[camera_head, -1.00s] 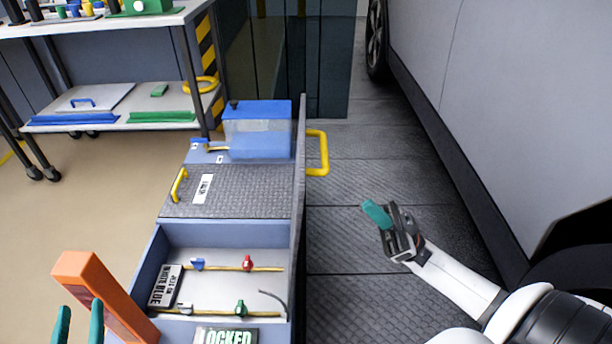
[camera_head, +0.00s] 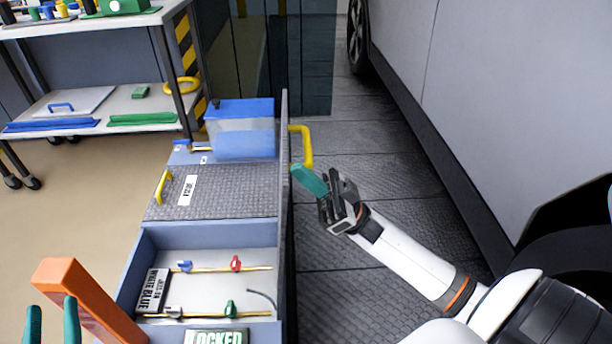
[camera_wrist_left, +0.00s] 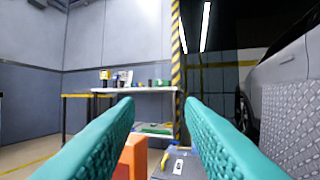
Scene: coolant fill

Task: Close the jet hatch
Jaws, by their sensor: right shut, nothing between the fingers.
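The jet hatch (camera_head: 286,200) stands open and upright, seen nearly edge-on in the head view, along the right side of an open compartment (camera_head: 215,290). Its yellow handle (camera_head: 307,146) sticks out to the right. A diamond-plate panel, likely the hatch, shows at the right of the left wrist view (camera_wrist_left: 290,130). My right gripper (camera_head: 301,172) is shut and empty, to the right of the hatch and just below the handle in the picture; whether it touches the hatch is unclear. My left gripper (camera_head: 53,308) is open, its teal fingers apart at the bottom left, also in the left wrist view (camera_wrist_left: 160,105).
An orange bar (camera_head: 80,295) stands beside my left gripper. The compartment holds blue, red and green valves. Behind it are a closed plate cover (camera_head: 215,190) and a blue-topped tank (camera_head: 240,130). A vehicle (camera_head: 500,110) bounds the right; clear floor lies before it.

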